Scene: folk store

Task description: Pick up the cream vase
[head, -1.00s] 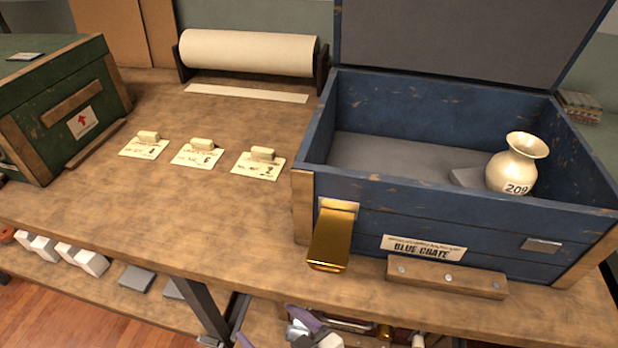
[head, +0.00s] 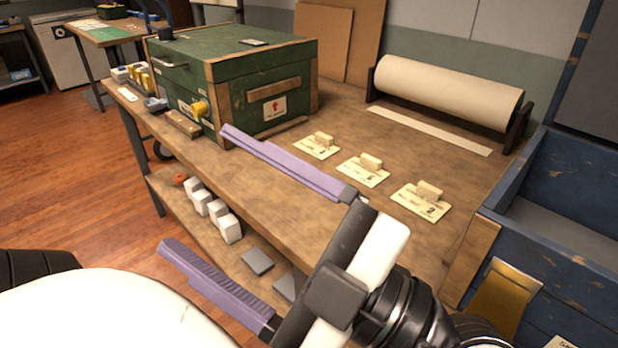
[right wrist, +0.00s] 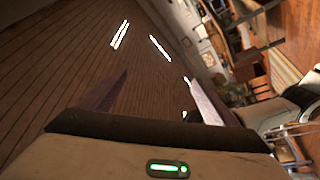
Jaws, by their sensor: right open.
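The cream vase is not in view in the head view or the right wrist view. Part of the blue crate (head: 557,190) shows at the right edge of the head view, with its lid up; the part of its inside that shows is empty. My right gripper (head: 195,187) is open and empty, its two purple fingers wide apart, in front of the workbench and left of the crate. It also shows in the right wrist view (right wrist: 152,95), with nothing between the fingers. My left gripper is not in view.
A green crate (head: 255,90) stands shut on the workbench (head: 350,140). Several cards with small blocks, such as one card (head: 420,205), lie right of it. A paper roll (head: 445,92) stands behind them. White blocks (head: 210,205) sit on the lower shelf. Open floor (head: 80,170) lies left.

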